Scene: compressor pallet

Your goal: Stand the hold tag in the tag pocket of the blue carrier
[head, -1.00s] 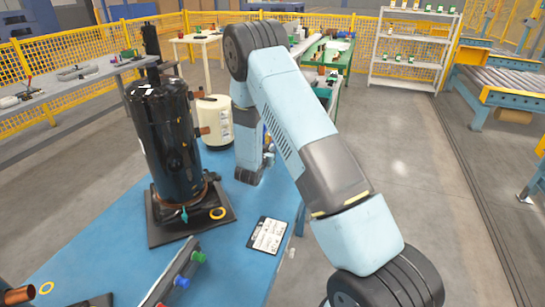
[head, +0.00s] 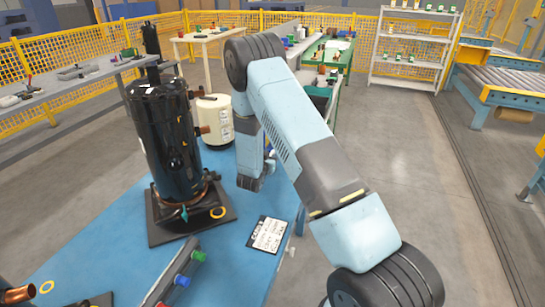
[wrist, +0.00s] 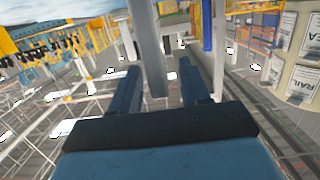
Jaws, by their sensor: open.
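My gripper (wrist: 160,68) is open in the wrist view, its two dark blue fingers apart. A grey post shows between them, but I see nothing held. In the head view my arm reaches over the far side of the blue surface (head: 225,262), and the fingers cannot be made out. I cannot pick out the tag pocket or tell whether the blue surface is the carrier.
A tall black compressor (head: 168,140) stands on a dark base plate left of my arm. A cream tank (head: 214,120) stands behind it; a similar labelled one (wrist: 297,65) is in the wrist view. A grey bar (head: 170,278) with coloured knobs lies in front.

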